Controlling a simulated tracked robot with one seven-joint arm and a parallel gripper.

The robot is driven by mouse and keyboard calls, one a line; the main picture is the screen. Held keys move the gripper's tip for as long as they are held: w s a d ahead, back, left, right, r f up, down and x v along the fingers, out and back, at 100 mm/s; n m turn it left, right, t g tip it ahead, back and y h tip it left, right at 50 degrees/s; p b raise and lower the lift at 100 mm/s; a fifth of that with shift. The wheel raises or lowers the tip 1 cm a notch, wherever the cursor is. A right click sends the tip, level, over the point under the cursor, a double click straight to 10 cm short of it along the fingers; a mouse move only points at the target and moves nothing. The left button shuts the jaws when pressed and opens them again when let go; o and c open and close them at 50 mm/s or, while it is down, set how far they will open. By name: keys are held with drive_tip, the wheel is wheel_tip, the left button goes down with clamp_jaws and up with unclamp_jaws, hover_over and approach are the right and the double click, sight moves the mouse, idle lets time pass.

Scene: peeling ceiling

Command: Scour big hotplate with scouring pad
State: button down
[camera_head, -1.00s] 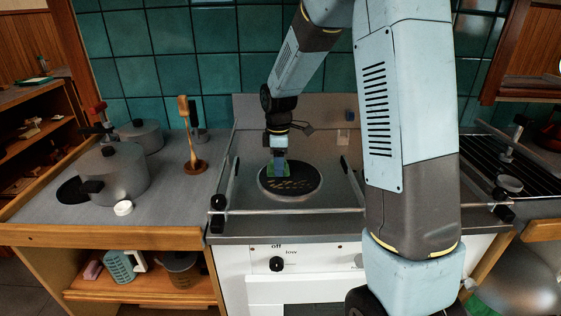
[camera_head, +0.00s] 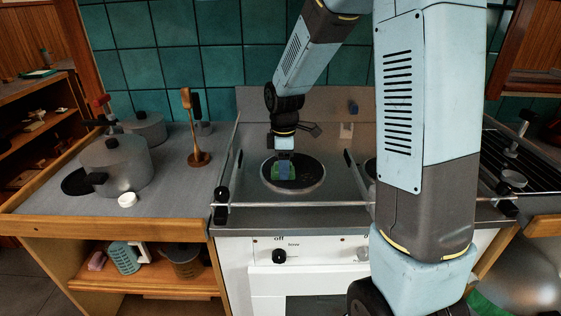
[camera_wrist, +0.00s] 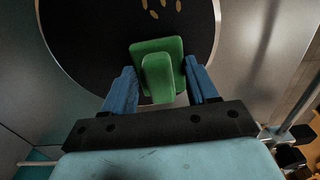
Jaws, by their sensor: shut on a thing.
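The big hotplate (camera_head: 311,183) is a round black disc with a pale metal rim on the stove top, left of my arm. In the wrist view the hotplate (camera_wrist: 85,45) fills much of the picture, with a few yellowish-brown marks (camera_wrist: 153,8) near the top edge. The green scouring pad (camera_wrist: 157,58) has a raised grip, held between the blue fingers of my gripper (camera_wrist: 162,88). In the head view my gripper (camera_head: 285,170) is over the hotplate, shut on the pad. The pad appears to lie on the plate; exact contact is hard to tell.
A metal rail (camera_head: 290,204) runs along the stove front. A large pot (camera_head: 118,165), a white round object (camera_head: 127,199) and an upright wooden-handled tool (camera_head: 190,125) stand on the left counter. A second burner is partly hidden behind my arm. A rack (camera_head: 510,160) is at right.

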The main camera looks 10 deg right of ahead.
sight(308, 168)
drive_tip(key=shift+s+d, duration=0.1)
drive_tip(key=shift+s, duration=0.1)
drive_tip(key=shift+s+d, duration=0.45)
drive_tip(key=shift+d, duration=0.25)
drive_tip(key=shift+s+d, duration=0.4)
drive_tip(key=shift+d, duration=0.3)
drive_tip(key=shift+d, duration=0.1)
drive_tip(key=shift+w+d, duration=0.25)
drive_tip(key=shift+d, duration=0.6)
drive_tip(key=shift+w+d, duration=0.25)
drive_tip(key=shift+d, duration=0.55)
drive_tip(key=shift+w+d, duration=0.4)
drive_tip(key=shift+w, duration=0.4)
drive_tip(key=shift+w+d, duration=0.4)
drive_tip(key=shift+w, duration=0.35)
